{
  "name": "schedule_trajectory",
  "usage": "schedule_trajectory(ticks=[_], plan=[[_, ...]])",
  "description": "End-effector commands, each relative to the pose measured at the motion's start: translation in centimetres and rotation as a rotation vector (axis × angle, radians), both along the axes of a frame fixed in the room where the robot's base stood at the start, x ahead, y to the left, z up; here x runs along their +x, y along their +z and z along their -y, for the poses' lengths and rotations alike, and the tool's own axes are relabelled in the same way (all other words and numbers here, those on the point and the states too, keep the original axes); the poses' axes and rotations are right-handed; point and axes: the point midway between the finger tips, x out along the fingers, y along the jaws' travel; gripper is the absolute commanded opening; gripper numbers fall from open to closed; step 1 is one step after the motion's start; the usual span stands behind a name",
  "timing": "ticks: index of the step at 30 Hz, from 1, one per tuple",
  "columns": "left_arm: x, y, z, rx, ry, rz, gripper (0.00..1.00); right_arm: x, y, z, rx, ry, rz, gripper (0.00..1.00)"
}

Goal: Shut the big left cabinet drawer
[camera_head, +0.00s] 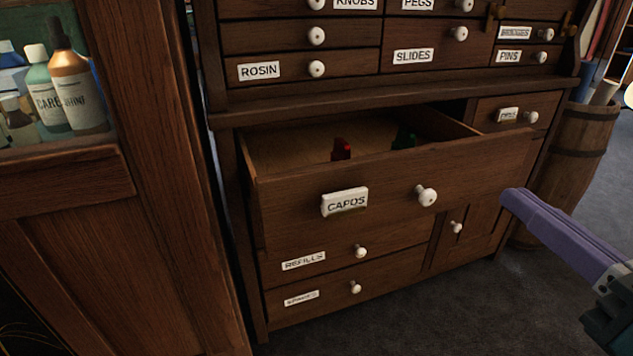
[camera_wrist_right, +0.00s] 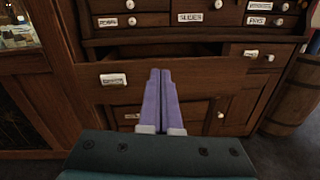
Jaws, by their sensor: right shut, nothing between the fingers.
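The big left cabinet drawer, labelled CAPOS (camera_head: 300,225), is pulled well out of the dark wooden cabinet (camera_head: 345,105) in the head view. Its white round knob (camera_head: 426,196) is on the right part of its front. My right gripper (camera_head: 512,198) has purple fingers, is shut and empty, and is to the right of the drawer front. In the wrist view the shut fingers (camera_wrist_right: 160,76) point toward the drawer front (camera_wrist_right: 90,83); I cannot tell whether they touch. My left gripper is not in view.
Small drawers above, such as ROSIN (camera_head: 270,70), look shut, as do the REFILLS drawer (camera_head: 330,263) and the one below. A wooden barrel (camera_head: 575,145) stands right of the cabinet. Another wooden unit with bottles (camera_head: 75,90) fills the left. Grey floor (camera_head: 430,310) in front is clear.

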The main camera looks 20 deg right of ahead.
Motion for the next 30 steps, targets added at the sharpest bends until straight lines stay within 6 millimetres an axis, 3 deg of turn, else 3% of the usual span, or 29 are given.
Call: schedule_trajectory(ticks=[1, 3, 11, 24, 30], plan=[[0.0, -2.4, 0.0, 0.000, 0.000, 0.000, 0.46, -0.1, -2.6, -0.3, -0.040, 0.023, -0.001, 0.00], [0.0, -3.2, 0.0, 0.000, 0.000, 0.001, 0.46, -0.1, -3.5, -0.6, -0.079, 0.048, -0.001, 0.00], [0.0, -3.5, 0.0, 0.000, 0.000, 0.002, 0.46, 1.1, -3.7, -1.0, -0.115, 0.066, 0.003, 0.00], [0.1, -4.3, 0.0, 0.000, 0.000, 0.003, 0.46, 9.9, -3.5, -1.7, -0.110, 0.065, 0.006, 0.00], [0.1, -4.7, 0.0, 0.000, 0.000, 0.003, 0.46, 12.7, -3.7, -1.9, -0.111, 0.067, 0.002, 0.00]])
